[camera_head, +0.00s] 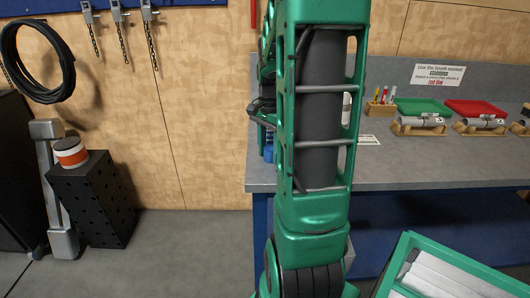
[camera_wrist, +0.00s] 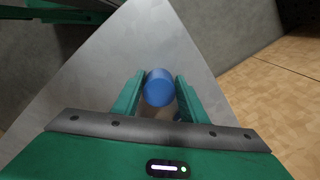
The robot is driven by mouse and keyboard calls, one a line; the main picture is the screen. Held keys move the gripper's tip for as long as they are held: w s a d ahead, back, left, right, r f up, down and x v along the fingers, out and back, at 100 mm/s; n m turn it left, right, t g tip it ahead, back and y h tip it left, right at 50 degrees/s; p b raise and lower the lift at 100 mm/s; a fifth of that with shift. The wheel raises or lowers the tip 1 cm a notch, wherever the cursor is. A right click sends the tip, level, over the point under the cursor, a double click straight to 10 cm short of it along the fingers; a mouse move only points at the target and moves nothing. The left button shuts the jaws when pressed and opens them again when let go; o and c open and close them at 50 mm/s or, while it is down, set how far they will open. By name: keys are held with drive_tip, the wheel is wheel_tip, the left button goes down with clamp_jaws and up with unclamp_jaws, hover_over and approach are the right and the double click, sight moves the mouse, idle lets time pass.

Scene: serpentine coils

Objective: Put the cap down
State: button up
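A blue round piece, which looks like the cap (camera_wrist: 158,90), is between the two green fingers of my gripper (camera_wrist: 160,88) in the wrist view. The fingers close in on both its sides with hardly any gap, and they look shut on it. The grey bench top (camera_wrist: 105,70) lies beyond it; I cannot tell whether the cap touches it. In the head view, a small blue part (camera_head: 268,153) shows at the bench's left end, beside my arm. My arm hides most of the gripper there.
The grey bench (camera_head: 430,168) holds a pen block (camera_head: 380,109), a green tray (camera_head: 423,107), a red tray (camera_head: 476,109) and metal cylinders on wooden stands. A green crate (camera_head: 400,262) stands in front. At left, an orange-and-white tub (camera_head: 70,152) sits on a black perforated stand (camera_head: 98,200).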

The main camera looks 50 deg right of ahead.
sight(269, 149)
drive_tip(key=shift+o, duration=1.2)
wheel_tip(269, 149, up, 11)
drive_tip(key=s+a+f+n, duration=0.3)
drive_tip(key=s+a+n, duration=0.3)
drive_tip(key=s+a, duration=0.1)
drive_tip(key=s+a+f+n, duration=0.4)
drive_tip(key=s+a+n, duration=0.2)
drive_tip(key=a, duration=0.4)
drive_tip(key=shift+s+f, duration=0.2)
drive_tip(key=shift+s, duration=0.2)
